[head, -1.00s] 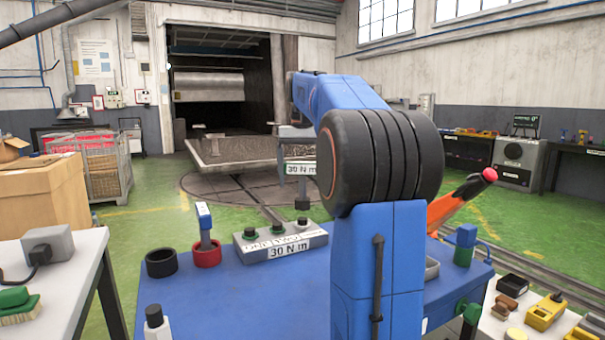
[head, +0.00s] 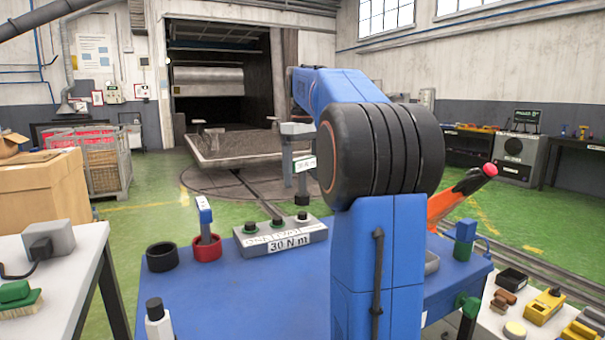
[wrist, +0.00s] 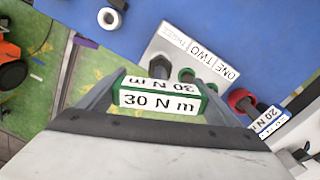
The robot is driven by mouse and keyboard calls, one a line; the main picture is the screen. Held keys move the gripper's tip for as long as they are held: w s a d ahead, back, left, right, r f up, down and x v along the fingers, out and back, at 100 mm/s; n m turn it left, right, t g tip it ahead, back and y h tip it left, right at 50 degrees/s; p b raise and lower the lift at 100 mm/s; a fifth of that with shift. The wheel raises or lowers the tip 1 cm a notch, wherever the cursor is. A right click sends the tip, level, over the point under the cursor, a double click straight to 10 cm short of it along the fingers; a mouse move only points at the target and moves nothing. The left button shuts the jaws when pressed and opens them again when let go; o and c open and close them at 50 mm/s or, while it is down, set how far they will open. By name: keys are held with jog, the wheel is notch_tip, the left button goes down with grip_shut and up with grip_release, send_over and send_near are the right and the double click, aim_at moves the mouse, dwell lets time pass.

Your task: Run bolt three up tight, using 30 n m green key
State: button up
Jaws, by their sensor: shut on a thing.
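My gripper (wrist: 155,115) is shut on the green key (wrist: 205,105), which carries a white 30 N m label. In the head view the key (head: 302,178) hangs upright, its dark socket end just above bolt three (head: 303,217) in the picture. The grey bolt block (head: 262,240) lies on the blue table, marked 30 N m. In the wrist view its labels read THREE, TWO, ONE from left to right. A dark round end shows at bolt three's place behind the key; whether it touches the bolt I cannot tell. Bolt two (wrist: 187,75) shows beside it.
A blue-topped key (head: 205,215) stands in a red holder (head: 207,250) left of the block. A black holder (head: 161,257) stands empty. A white-bodied, black-capped thing (head: 157,322) stands at the front. Side tables flank the blue table (head: 230,300). The turntable lies behind.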

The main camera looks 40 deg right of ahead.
aim_at(303, 194)
jog(key=n, duration=0.6)
jog(key=shift+n, duration=0.4)
jog(key=n, duration=0.6)
jog(key=shift+n, duration=0.4)
jog(key=shift+f, duration=2.1)
dwell(1.3)
jog(key=m, duration=0.4)
jog(key=shift+m, duration=0.9)
